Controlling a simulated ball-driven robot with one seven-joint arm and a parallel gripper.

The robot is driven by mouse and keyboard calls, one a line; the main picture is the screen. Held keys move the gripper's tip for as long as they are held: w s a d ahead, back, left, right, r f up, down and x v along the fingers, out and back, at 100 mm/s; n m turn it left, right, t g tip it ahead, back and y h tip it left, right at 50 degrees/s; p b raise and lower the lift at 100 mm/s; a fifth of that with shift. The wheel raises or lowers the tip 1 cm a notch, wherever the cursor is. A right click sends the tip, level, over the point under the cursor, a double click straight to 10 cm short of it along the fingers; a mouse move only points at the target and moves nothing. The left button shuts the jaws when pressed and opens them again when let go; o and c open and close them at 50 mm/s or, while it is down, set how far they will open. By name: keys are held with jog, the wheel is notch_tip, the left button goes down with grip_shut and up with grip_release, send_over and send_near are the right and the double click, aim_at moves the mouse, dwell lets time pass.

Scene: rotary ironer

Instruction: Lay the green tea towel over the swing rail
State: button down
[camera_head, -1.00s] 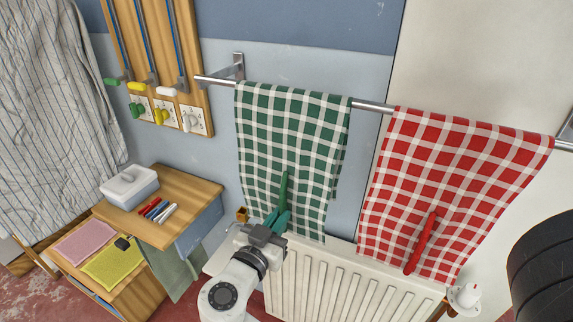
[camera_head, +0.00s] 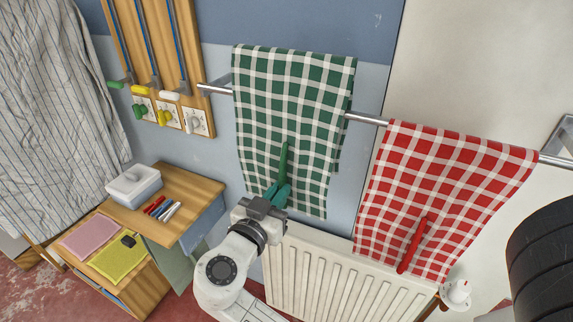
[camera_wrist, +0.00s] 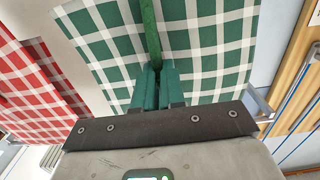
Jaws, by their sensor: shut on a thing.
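The green tea towel (camera_head: 295,85) is a green and white check with a green grip strip (camera_head: 284,158) on its front. My gripper (camera_head: 278,190) is shut on this strip; the wrist view shows the strip (camera_wrist: 151,30) between the green fingers (camera_wrist: 155,85). The swing rail (camera_head: 365,118) is a thin metal bar, showing left and right of the towel. The towel's folded top edge stands above the rail's line, and a rear layer shows at its right side. The towel hides the rail's middle, so I cannot tell if they touch.
A red check towel (camera_head: 440,185) with a red strip hangs over the rail at right. A white radiator (camera_head: 340,280) stands below. At left are a wooden panel with coloured knobs (camera_head: 165,118), a small wooden table (camera_head: 185,190) and a striped cloth (camera_head: 45,100).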

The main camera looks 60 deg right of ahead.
aim_at(286, 96)
jog(key=shift+r+p, duration=5)
jog(key=shift+r, duration=9.15)
jog(key=a+b, duration=0.1)
jog(key=a, duration=0.7)
jog(key=shift+s, duration=0.15)
jog(key=shift+b, duration=0.3)
